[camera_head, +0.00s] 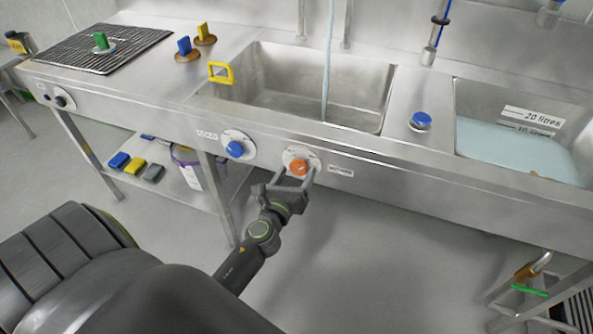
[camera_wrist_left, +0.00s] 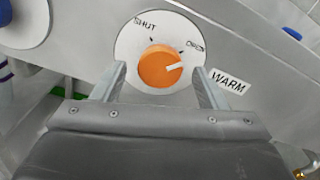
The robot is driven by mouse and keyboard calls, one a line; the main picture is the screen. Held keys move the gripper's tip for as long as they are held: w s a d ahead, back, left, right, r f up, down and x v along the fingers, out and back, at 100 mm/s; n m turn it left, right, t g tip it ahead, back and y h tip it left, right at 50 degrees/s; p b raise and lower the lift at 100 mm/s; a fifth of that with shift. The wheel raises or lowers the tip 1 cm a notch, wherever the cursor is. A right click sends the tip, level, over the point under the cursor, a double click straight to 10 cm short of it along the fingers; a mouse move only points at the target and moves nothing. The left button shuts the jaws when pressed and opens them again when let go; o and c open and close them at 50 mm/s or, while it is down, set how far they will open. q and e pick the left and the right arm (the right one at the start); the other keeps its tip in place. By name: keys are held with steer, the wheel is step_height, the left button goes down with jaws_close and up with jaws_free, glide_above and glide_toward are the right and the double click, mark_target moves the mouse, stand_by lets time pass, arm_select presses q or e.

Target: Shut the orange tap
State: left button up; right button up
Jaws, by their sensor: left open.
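The orange tap (camera_head: 299,167) is a round knob on a white dial on the sink's front panel. In the left wrist view the orange tap (camera_wrist_left: 160,66) has a white pointer line aimed to the right, towards the OPEN mark. SHUT is printed at the dial's upper left, and a WARM label (camera_wrist_left: 230,80) sits to the right. My left gripper (camera_head: 293,178) is open just in front of the tap. In the left wrist view its fingers (camera_wrist_left: 161,85) stand apart, below and to either side of the knob. My right gripper is not in view.
A blue knob (camera_head: 235,149) is left of the orange tap on the same panel. A water stream (camera_head: 329,60) falls into the left basin (camera_head: 277,78). The right basin holds water (camera_head: 500,150).

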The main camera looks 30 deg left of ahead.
arm_select(q)
steer(key=shift+w+a, duration=0.15)
steer(key=shift+w, duration=0.5)
steer(key=c, duration=1)
